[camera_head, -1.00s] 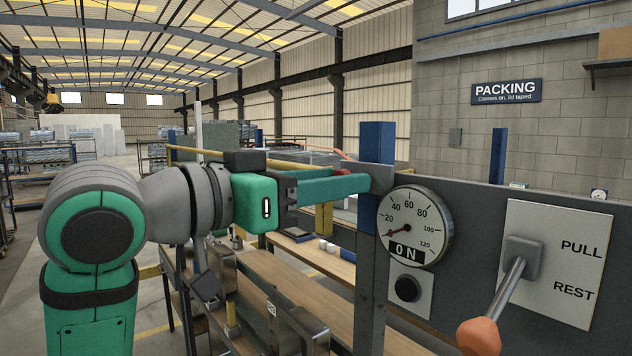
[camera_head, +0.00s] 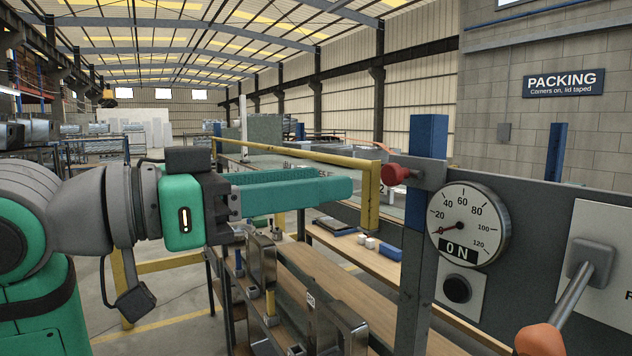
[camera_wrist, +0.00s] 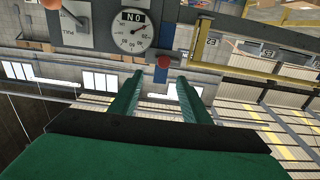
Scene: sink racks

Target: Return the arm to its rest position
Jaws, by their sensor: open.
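My gripper (camera_head: 345,190) is green and points to the right in the head view, in front of the panel and apart from it. In the wrist view its two fingers (camera_wrist: 169,80) stand apart with nothing between them. In the head view one finger largely hides the other. A red button (camera_head: 396,175) on the panel's left post lies a little beyond the fingertips. It also shows between the fingertips in the wrist view (camera_wrist: 163,61).
A gauge (camera_head: 468,225) marked ON sits on the grey panel, above a black knob (camera_head: 457,289). A lever with an orange grip (camera_head: 541,340) sticks out at the lower right. A yellow rail (camera_head: 300,153) runs behind my gripper. Wooden shelves (camera_head: 345,300) with metal sinks stand below.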

